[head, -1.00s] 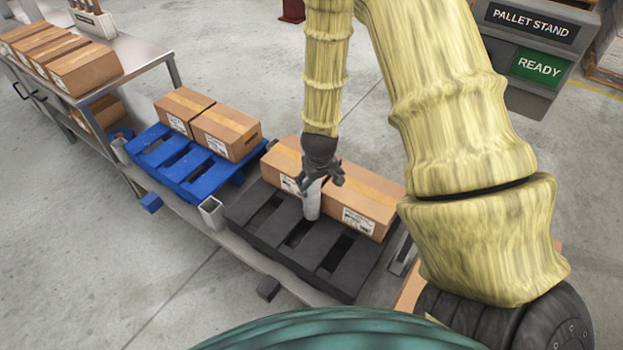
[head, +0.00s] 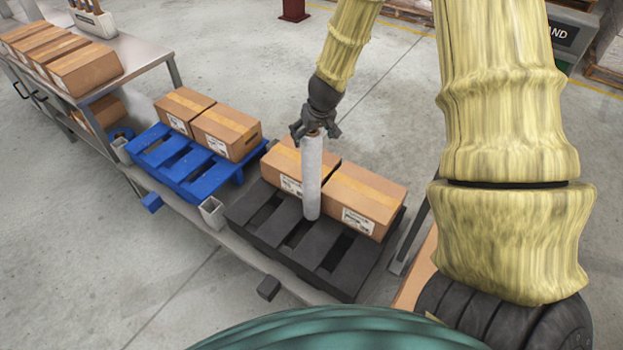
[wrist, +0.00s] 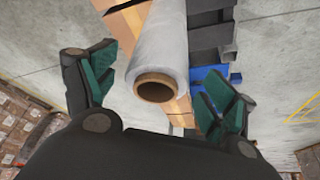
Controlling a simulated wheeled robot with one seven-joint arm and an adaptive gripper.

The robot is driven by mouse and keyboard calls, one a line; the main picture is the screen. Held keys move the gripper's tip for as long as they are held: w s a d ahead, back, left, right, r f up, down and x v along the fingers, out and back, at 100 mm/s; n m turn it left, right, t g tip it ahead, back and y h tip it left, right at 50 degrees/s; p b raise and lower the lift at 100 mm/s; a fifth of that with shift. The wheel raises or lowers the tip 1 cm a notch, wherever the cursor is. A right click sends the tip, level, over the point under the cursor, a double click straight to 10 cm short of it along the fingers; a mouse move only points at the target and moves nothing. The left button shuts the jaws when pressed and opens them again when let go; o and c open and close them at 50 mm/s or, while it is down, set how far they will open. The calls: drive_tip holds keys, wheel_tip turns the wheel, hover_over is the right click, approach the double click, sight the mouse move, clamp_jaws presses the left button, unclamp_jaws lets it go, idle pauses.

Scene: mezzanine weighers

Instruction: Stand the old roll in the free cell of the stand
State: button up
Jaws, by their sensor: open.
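The old roll (head: 312,178) is a tall whitish cylinder with a brown core. It looks upright, its lower end over the black pallet (head: 275,240) in front of two cartons. My gripper (head: 314,134) is at its top end. In the wrist view the roll (wrist: 160,50) shows its brown core end between my spread fingers (wrist: 155,92), with gaps on both sides. The fingers are open and hold nothing. A grey square open-topped socket (head: 212,213) stands between the pallets and looks empty; I cannot tell whether it is the free cell.
A blue pallet (head: 170,165) with two cartons is left of the black one. A steel bench (head: 125,65) with cartons stands at far left. Two cartons (head: 362,198) sit close behind the roll. A partly hidden sign (head: 563,35) is at upper right.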

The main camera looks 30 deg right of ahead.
drive_tip(key=shift+p+x, duration=0.9)
drive_tip(key=shift+x, duration=2.2)
drive_tip(key=shift+d, duration=0.15)
drive_tip(key=shift+s, duration=0.1)
clamp_jaws()
